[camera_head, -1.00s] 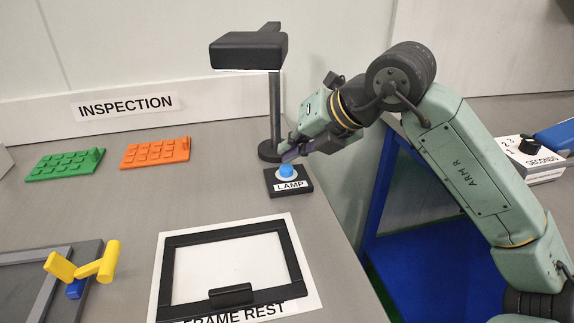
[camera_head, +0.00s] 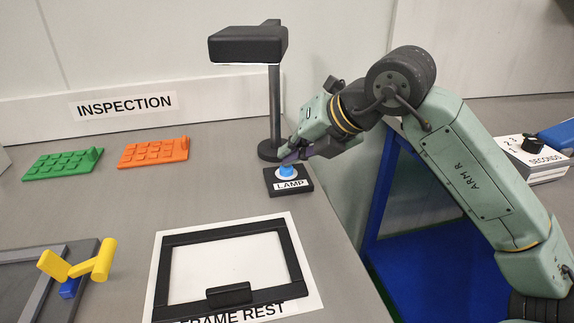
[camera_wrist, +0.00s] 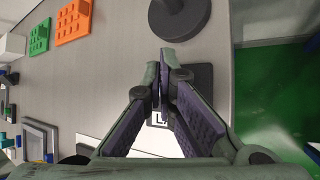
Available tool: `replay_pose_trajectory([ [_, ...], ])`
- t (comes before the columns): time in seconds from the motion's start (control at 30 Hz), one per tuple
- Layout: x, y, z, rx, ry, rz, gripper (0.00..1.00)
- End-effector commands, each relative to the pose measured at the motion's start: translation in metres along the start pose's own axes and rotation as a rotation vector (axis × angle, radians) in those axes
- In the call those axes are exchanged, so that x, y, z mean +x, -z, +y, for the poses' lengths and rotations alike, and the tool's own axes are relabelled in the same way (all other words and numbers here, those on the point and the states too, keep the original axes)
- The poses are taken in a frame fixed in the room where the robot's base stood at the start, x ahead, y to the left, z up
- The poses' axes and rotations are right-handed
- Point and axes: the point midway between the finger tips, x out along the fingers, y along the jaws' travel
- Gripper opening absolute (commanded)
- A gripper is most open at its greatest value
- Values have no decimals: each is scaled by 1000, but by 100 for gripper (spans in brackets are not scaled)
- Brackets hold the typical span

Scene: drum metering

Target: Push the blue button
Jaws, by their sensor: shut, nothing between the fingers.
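The blue button (camera_head: 286,170) sits on a small black base labelled LAMP (camera_head: 291,185), in front of the desk lamp's round foot. In the head view the button's top is partly covered by my gripper (camera_head: 287,159). My gripper is shut and empty, with its fingertips at the top of the button; they look to be touching it or very near. In the wrist view my shut fingers (camera_wrist: 168,62) hide the button, and only part of the black base (camera_wrist: 204,80) and its label show.
A black lamp (camera_head: 249,46) stands just behind. A green plate (camera_head: 62,165) and an orange plate (camera_head: 153,153) lie at the left. A black frame (camera_head: 163,272) lies on the FRAME REST sheet in front. A yellow-handled clamp (camera_head: 80,266) is at lower left.

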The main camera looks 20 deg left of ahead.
Motion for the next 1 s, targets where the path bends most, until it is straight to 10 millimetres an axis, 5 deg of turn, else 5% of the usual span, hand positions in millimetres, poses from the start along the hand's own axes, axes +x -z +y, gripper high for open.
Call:
replay_pose_trajectory([
  [1.0,-17,-12,12,0,1,-1,0],
])
